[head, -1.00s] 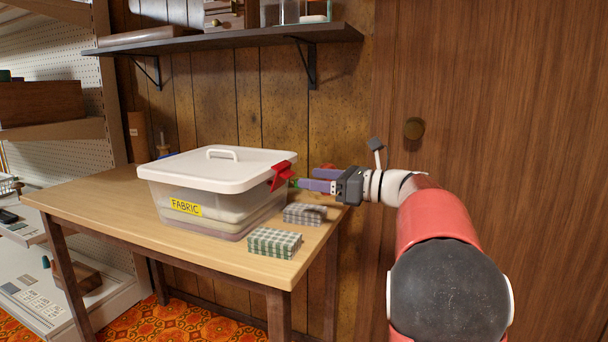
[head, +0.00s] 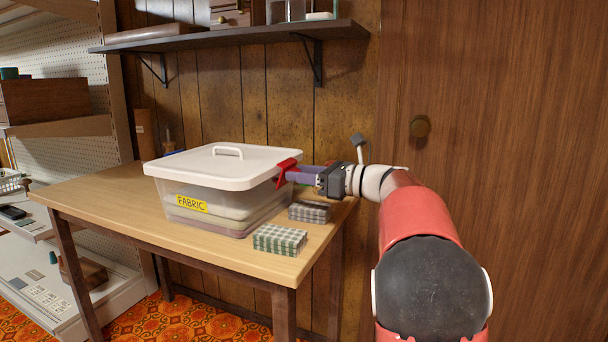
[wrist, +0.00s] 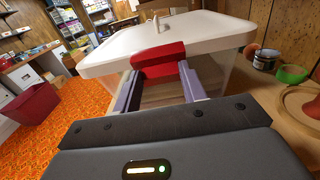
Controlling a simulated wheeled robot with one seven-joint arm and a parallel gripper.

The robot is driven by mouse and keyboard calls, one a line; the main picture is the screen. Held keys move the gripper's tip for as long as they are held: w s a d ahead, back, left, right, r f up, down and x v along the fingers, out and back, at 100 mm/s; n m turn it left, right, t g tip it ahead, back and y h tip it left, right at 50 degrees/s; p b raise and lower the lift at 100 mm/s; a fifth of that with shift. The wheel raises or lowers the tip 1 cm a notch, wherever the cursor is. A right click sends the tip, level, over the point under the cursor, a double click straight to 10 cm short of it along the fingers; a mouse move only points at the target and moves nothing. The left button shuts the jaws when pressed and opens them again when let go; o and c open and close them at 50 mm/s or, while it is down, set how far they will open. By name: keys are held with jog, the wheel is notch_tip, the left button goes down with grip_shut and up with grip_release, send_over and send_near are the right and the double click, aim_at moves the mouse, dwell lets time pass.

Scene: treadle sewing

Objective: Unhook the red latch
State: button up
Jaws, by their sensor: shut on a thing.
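The red latch (head: 287,170) is on the right end of a clear plastic bin (head: 240,205) with a white lid (head: 215,165) and a yellow FABRIC label. In the head view the latch sticks out from the lid's edge. My gripper (head: 298,174) reaches in from the right, with its purple fingers at the latch. In the wrist view the red latch (wrist: 158,62) lies between the tips of my two fingers (wrist: 158,88), one on each side. My gripper is shut on it. The lid sits on the bin. The latch's lower edge is hard to make out.
Two stacks of folded checked cloth, one green (head: 280,239) and one grey (head: 309,211), lie on the wooden table (head: 130,215) by the bin. A wall shelf (head: 230,38) hangs above. In the wrist view, a green tape roll (wrist: 292,74) and a tin (wrist: 265,60) stand right of the bin.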

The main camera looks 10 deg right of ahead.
jog(key=shift+s+d+f+t+y+b, duration=0.2)
jog(key=shift+f+t+y+b, duration=0.85)
jog(key=shift+b, duration=0.9)
jog(key=shift+s+d+f+t+y+b, duration=0.15)
jog(key=shift+f+t+y+b, duration=0.55)
jog(key=shift+y+b, duration=0.9)
jog(key=shift+w+r+h+b, duration=0.1)
jog(key=shift+h+b, duration=0.15)
jog(key=shift+b, duration=0.15)
jog(key=o, duration=1)
jog(key=v, duration=0.8)
